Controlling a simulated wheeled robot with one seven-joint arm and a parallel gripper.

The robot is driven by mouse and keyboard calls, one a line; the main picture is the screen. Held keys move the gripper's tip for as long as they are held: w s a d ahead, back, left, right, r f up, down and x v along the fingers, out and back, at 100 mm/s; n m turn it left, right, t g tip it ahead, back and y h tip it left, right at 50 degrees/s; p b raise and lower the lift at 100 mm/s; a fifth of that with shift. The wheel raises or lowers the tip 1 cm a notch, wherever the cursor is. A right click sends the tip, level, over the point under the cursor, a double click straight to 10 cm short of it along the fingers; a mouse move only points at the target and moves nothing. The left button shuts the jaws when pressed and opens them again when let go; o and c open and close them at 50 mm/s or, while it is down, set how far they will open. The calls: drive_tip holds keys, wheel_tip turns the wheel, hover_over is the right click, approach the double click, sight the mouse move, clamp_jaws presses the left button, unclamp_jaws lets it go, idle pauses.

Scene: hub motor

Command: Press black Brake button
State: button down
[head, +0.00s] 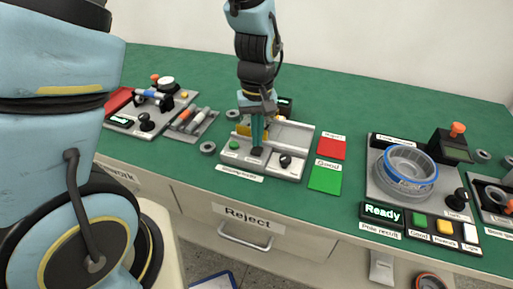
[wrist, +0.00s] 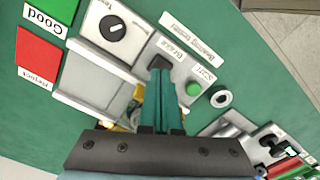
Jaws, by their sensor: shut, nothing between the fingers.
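The black Brake button (wrist: 159,62) is on the grey bearing station, beside its Brake label; it also shows in the head view (head: 257,152). My gripper (wrist: 161,77) is shut and empty, its two teal fingers together. Its fingertips are right at the black button and cover part of it. In the head view my gripper (head: 257,144) points straight down over the button. I cannot tell whether the tips touch or press it. The green Start button (wrist: 194,88) and the black Test knob (wrist: 112,28) sit on either side.
Red Reject (head: 331,148) and green Good (head: 325,176) pads lie right of the station (head: 289,138). A loose grey ring (head: 208,147) lies to its left. A pole-circuit tester with a blue ring (head: 407,170) stands at the right. A Reject drawer (head: 245,235) is below the table edge.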

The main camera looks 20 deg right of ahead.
sight(257, 149)
drive_tip(key=shift+f, duration=0.4)
drive_tip(key=shift+f+b, duration=0.7)
drive_tip(key=shift+b, duration=0.05)
drive_tip(key=shift+r, duration=0.1)
wheel_tip(257, 149, up, 14)
drive_tip(key=p, duration=1.3)
